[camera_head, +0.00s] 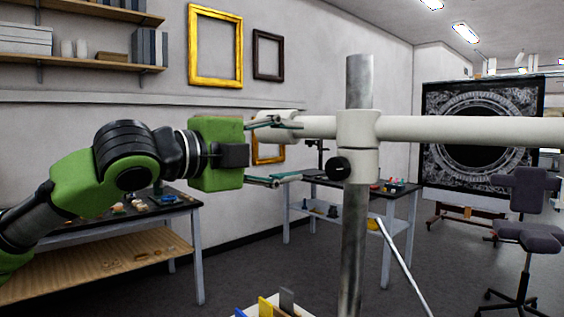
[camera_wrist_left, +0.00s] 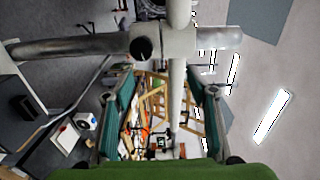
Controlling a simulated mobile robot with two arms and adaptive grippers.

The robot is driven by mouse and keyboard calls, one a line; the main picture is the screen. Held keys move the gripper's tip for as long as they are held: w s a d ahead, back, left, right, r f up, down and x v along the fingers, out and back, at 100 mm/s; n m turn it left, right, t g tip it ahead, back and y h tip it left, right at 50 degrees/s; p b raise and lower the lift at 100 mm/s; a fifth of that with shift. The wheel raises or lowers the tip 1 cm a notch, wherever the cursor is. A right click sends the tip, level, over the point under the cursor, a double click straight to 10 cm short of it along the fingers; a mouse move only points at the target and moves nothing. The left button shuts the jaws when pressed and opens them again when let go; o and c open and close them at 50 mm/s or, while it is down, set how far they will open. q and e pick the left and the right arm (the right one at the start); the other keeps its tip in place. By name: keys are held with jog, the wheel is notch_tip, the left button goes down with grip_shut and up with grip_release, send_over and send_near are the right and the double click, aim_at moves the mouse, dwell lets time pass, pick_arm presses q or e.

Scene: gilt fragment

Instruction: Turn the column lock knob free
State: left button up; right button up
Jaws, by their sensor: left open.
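The black column lock knob (camera_head: 339,168) sits on the front of a pale clamp collar (camera_head: 358,135) around an upright metal column (camera_head: 352,240). The knob also shows in the left wrist view (camera_wrist_left: 141,48), beyond the fingers. A pale horizontal arm (camera_head: 470,130) runs through the collar's level to the right. My left gripper (camera_head: 286,152) comes in from the left, fingers spread, pointing right. It is open and empty. Its fingertips are left of the knob, apart from it in the head view. In the wrist view the fingers (camera_wrist_left: 160,88) stand on both sides, short of the knob.
A workbench (camera_head: 180,215) with small items stands at the left, and another table (camera_head: 400,190) stands behind the column. A grey office chair (camera_head: 525,220) is at the right. An open box (camera_head: 270,308) is low in front. A large framed panel (camera_head: 478,135) stands at the back right.

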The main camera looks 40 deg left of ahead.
pick_arm(q)
jog(key=shift+s+a+f, duration=0.1)
jog(key=shift+s, duration=0.5)
dwell(0.3)
